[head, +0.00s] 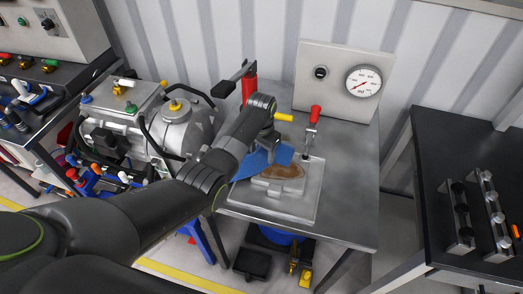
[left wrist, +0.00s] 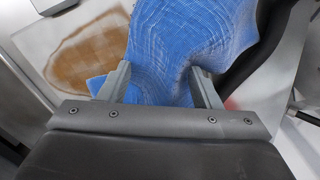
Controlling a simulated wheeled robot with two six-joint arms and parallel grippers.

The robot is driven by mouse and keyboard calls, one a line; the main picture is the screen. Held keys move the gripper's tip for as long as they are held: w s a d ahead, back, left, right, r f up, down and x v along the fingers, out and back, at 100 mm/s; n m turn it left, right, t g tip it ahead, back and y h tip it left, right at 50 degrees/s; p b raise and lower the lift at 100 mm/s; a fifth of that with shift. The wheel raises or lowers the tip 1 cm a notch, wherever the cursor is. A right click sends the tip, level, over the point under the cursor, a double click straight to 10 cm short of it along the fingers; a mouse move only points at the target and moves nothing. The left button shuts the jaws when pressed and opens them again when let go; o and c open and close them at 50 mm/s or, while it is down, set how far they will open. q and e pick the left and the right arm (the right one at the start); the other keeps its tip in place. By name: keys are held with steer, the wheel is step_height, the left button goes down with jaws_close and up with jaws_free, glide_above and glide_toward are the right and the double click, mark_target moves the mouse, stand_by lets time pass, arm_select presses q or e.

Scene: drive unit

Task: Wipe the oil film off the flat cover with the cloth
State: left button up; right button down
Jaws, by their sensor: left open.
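The blue cloth (head: 252,166) lies partly draped at the left edge of the flat cover (head: 267,186), beside the brown oil film (head: 291,172). The film also shows at the upper left in the left wrist view (left wrist: 76,60). My left gripper (head: 270,148) is above the cloth, and its arm hides part of it. In the left wrist view its two fingers (left wrist: 160,88) stand apart, with the cloth (left wrist: 185,45) between and beyond them. Whether the fingers touch the cloth I cannot tell. My right gripper is not in view.
The cover sits on a light plate (head: 305,208) on a grey metal table (head: 345,160). Behind stand a gauge panel (head: 340,85) and a red-handled lever (head: 314,120). A pump unit (head: 150,120) is to the left, a black bench (head: 450,150) to the right.

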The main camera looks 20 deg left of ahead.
arm_select(q)
steer(key=shift+s+a+f, duration=0.1)
steer(key=shift+s+f, duration=0.05)
steer(key=c, duration=1)
